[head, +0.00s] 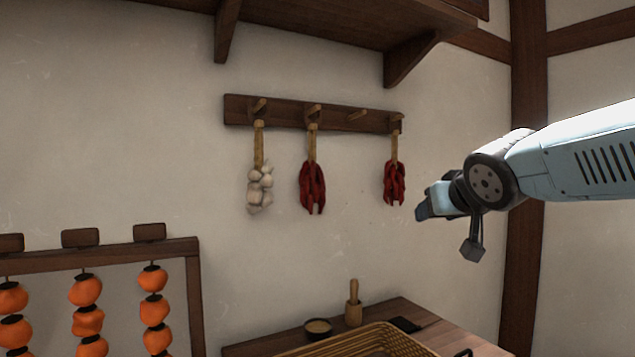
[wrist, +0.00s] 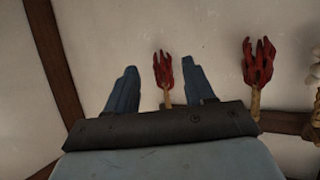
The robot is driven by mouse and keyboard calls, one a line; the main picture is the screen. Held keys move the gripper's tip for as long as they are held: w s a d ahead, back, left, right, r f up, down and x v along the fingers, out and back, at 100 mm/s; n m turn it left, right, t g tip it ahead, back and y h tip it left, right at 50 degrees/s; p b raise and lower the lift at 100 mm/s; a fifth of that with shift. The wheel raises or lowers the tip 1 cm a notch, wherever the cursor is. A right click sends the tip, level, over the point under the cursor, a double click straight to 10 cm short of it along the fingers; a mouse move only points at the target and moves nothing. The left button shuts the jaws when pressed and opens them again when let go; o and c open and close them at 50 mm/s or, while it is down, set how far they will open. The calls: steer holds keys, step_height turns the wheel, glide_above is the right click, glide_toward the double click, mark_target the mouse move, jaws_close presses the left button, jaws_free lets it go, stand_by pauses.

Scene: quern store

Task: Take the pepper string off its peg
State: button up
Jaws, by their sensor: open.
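Two red pepper strings hang by tan loops from a dark wooden peg rail (head: 335,116) on the wall. The right pepper string (head: 394,183) is on the rightmost peg (head: 397,119); the other pepper string (head: 312,187) is further left. My gripper (head: 422,210) is open and empty, just right of the right string in the head view. In the wrist view the picture is turned over, and the near string (wrist: 163,70) appears between my open fingers (wrist: 160,68), beyond the tips and apparently not touched. The other string (wrist: 258,62) shows to its right.
A shelf bracket (head: 410,60) juts out above. A persimmon rack (head: 120,254) stands left.

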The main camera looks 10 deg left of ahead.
steer(key=w+a+r+n+t+y, duration=0.2)
steer(key=w+a+r+y, duration=0.3)
steer(key=a, duration=0.4)
steer(key=n+y, duration=0.3)
glide_toward(315, 149)
steer(key=shift+g, duration=0.3)
steer(key=x, duration=0.5)
steer(key=shift+w+a, duration=0.1)
steer(key=shift+w, duration=0.2)
steer(key=shift+r+x, duration=0.2)
steer(key=shift+x, duration=2.65)
steer(key=shift+c, duration=0.5)
jaws_close()
